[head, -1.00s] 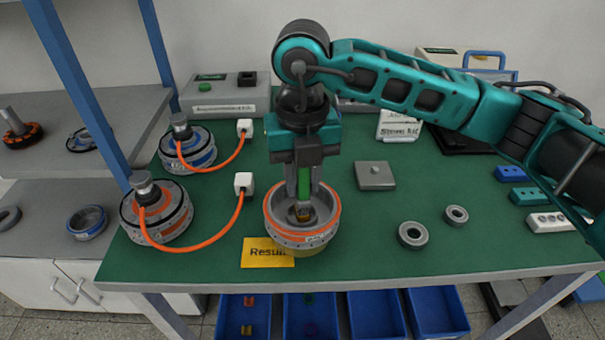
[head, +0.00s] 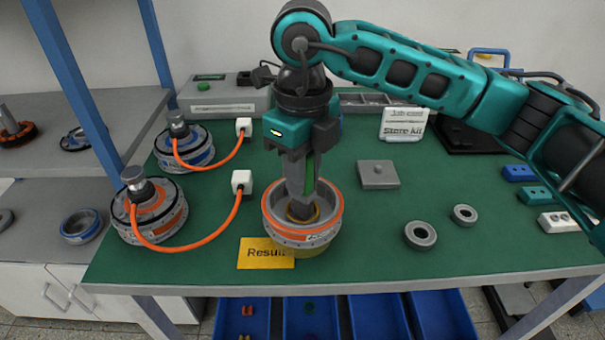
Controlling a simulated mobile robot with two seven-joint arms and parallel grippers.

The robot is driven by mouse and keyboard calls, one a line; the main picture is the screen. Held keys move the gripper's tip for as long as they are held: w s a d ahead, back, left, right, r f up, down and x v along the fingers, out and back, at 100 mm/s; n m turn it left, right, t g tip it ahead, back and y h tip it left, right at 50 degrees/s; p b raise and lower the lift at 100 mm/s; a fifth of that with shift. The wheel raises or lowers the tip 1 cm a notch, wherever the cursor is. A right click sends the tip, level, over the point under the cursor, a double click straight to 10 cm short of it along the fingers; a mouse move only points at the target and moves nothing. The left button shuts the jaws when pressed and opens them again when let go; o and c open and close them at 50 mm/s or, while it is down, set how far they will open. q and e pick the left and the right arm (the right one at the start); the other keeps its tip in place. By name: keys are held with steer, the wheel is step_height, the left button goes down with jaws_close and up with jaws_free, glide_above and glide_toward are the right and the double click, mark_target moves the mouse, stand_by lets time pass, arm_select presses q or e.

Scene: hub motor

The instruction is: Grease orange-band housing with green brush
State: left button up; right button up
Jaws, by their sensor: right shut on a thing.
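The orange-band housing (head: 303,238), an open grey cup with an orange rim, stands on the green bench mat behind the yellow Result card (head: 266,253). A yellow piece shows under it. My right gripper (head: 303,192) points down into the housing and is shut on the green brush (head: 310,172). Only a strip of the brush's green handle shows between the fingers. The brush tip is hidden by the fingers and I cannot tell what it touches inside. My left gripper is not in view.
Two motors with orange cables (head: 152,212) (head: 184,147) stand to the left. Two grey rings (head: 420,236) (head: 465,215) and a grey plate (head: 379,174) lie to the right. Blue bins (head: 378,314) sit below the bench. A blue-band housing (head: 82,226) is on the left shelf.

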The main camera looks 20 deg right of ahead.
stand_by(0.3)
steer(key=shift+r+p, duration=2.7)
steer(key=shift+r, duration=1.45)
steer(key=shift+d, duration=0.1)
